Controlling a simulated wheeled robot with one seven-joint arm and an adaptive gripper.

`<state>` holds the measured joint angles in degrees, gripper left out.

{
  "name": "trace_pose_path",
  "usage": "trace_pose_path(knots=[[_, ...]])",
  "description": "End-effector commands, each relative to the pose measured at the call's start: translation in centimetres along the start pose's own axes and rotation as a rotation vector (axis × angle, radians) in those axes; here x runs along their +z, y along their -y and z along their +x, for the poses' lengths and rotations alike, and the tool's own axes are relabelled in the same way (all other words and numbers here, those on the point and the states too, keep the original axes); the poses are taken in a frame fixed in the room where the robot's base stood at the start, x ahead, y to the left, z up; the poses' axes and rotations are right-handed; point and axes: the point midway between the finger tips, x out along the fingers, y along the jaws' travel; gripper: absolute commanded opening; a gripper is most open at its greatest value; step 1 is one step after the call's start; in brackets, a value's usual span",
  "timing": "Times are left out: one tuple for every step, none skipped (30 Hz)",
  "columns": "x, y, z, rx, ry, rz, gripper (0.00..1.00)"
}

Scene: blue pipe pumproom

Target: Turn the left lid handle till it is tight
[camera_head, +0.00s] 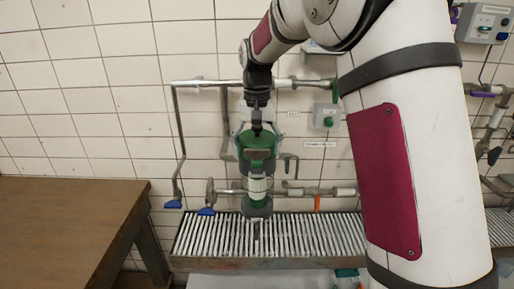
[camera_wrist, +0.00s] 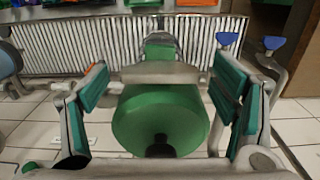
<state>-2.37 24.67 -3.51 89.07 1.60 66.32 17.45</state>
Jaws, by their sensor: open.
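In the head view, a green-topped vessel (camera_head: 257,141) stands upright against the tiled wall, with a white and grey lower body. My dark gripper (camera_head: 257,122) points down right above it and covers part of its top. In the wrist view, my gripper (camera_wrist: 160,88) is open, with a green-padded finger on each side. Between and beyond the fingers is a round green lid (camera_wrist: 140,118) with a black knob (camera_wrist: 160,147). A grey bar (camera_wrist: 160,72) crosses its upper edge. I cannot single out the left lid handle, and no finger clearly touches anything.
A slatted metal grate (camera_head: 290,236) lies below the vessel. Pipes (camera_head: 208,84) run along the wall, with blue valve levers (camera_head: 173,204) at left and an orange lever (camera_head: 317,203) at right. A small switch box (camera_head: 326,117) is close by. A wooden table (camera_head: 65,225) fills the left.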

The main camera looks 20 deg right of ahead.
Motion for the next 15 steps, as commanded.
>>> trace_pose_path(knots=[[0.0,0.0,-0.1,0.0,0.0,0.0,0.8],[0.0,0.0,-0.2,0.0,-0.001,0.0,0.8],[0.0,0.0,-0.4,0.0,-0.001,0.0,0.8],[-0.1,0.0,-0.7,-0.001,-0.002,0.0,0.8],[-0.1,0.0,-1.0,-0.001,-0.002,-0.001,0.8],[-0.1,0.0,-1.5,-0.001,-0.003,-0.001,0.8],[-0.1,0.0,-1.9,-0.001,-0.003,-0.001,0.8],[-0.1,0.0,-2.5,-0.001,-0.004,0.0,0.8],[-0.1,0.0,-3.2,-0.001,-0.004,0.0,0.8],[-0.1,0.0,-3.8,-0.001,-0.004,0.0,0.8],[-0.1,0.1,-4.5,-0.002,-0.005,0.0,0.8],[-0.1,0.0,-5.3,-0.002,-0.005,0.0,0.8],[-0.1,0.0,-6.0,-0.002,-0.005,0.0,0.8],[-0.1,0.0,-6.6,-0.002,-0.005,0.0,0.8],[-0.1,0.0,-7.4,-0.002,-0.005,0.0,0.8]])
